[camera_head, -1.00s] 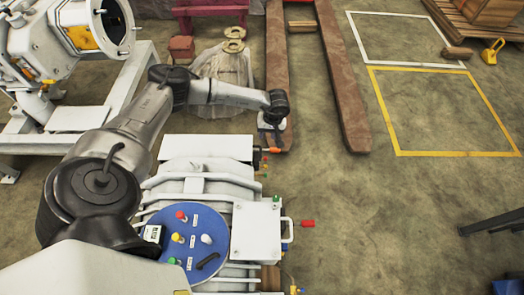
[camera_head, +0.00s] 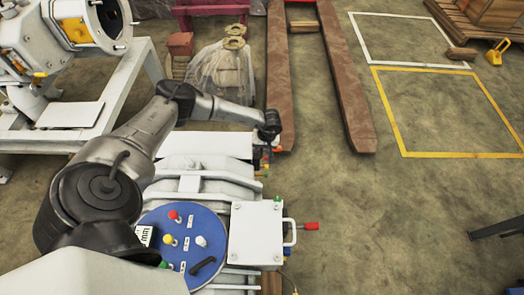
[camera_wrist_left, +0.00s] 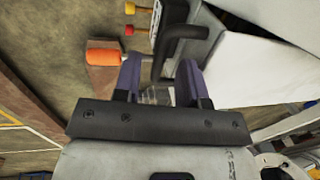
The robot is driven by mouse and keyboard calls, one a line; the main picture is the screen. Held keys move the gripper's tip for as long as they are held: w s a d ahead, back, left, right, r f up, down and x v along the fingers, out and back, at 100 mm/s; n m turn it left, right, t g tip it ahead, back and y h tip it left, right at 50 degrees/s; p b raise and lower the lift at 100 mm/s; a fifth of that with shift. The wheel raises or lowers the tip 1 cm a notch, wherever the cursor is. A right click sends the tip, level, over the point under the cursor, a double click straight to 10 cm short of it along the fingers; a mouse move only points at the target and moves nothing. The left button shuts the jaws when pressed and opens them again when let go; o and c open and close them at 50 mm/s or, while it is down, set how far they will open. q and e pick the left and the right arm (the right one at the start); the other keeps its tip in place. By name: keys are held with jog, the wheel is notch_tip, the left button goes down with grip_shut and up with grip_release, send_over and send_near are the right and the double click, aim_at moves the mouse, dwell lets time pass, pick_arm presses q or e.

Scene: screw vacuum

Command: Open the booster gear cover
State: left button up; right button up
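A flat white panel (camera_head: 208,146), perhaps the booster gear cover, lies at the far end of the white machine in the head view. It is also large at the right of the left wrist view (camera_wrist_left: 245,65), with a dark angled handle (camera_wrist_left: 182,33) beside it. My left gripper (camera_head: 266,145) is at the panel's right edge, small and partly hidden by its wrist. In the left wrist view its two purple fingers (camera_wrist_left: 159,75) are apart. The dark handle reaches toward the gap between them; I cannot tell whether they touch it. My right gripper is not in view.
The machine carries a blue round panel (camera_head: 185,262) with coloured knobs and a white square lid (camera_head: 256,235) with a side handle. An orange knob (camera_wrist_left: 103,53) is close to the left fingers. Brown beams (camera_head: 345,85) lie behind; the floor to the right is mostly clear.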

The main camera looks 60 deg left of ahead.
pick_arm(q)
jog(key=shift+f, duration=0.3)
grip_shut()
dwell(0.3)
